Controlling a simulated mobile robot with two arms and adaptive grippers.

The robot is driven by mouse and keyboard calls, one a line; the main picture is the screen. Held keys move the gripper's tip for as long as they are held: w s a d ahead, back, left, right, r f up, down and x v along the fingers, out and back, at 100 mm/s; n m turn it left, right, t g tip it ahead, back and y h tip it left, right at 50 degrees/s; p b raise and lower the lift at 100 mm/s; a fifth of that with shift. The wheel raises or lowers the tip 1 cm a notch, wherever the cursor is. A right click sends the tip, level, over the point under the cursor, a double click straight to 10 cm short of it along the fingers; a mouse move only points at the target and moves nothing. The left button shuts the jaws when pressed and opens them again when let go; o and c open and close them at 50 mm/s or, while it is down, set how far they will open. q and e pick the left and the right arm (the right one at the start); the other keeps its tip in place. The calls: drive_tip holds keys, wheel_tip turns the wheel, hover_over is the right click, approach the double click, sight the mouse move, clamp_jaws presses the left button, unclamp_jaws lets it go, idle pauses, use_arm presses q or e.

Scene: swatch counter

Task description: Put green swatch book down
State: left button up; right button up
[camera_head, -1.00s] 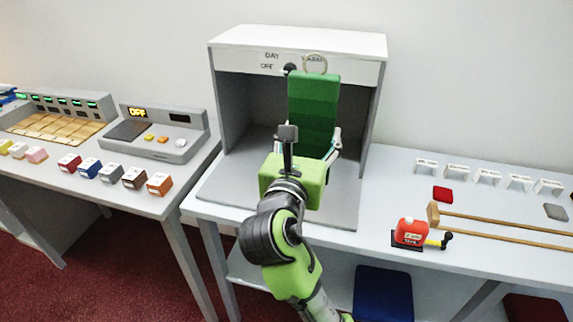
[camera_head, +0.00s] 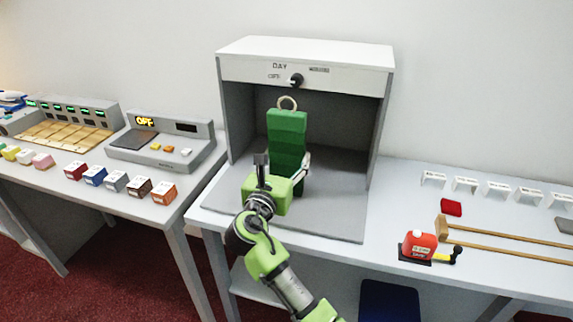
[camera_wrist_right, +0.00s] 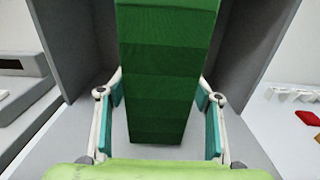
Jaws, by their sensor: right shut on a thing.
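The green swatch book (camera_head: 287,135) is a tall upright block in bands of green, with a ring at its top. It stands within the open grey booth, its top below the DAY/OFF dial. My right gripper (camera_head: 283,172) reaches in from the front and is shut on the book's lower part. In the right wrist view the book (camera_wrist_right: 165,75) rises between the two teal-padded fingers (camera_wrist_right: 165,115). My left gripper is not in view.
The booth's side walls (camera_head: 370,135) flank the book, with bare floor on both sides. Coloured cubes (camera_head: 115,181) and a console (camera_head: 160,140) stand on the left table.

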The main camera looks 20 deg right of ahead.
drive_tip(key=shift+f, duration=0.8)
drive_tip(key=o, duration=1.2)
drive_tip(key=shift+f, duration=0.15)
drive_tip(key=shift+o, duration=0.2)
drive_tip(key=shift+s+a, duration=0.1)
drive_tip(key=shift+s, duration=0.1)
drive_tip(key=p+v, duration=0.5)
drive_tip(key=v, duration=0.6)
drive_tip(key=shift+s+a, duration=0.2)
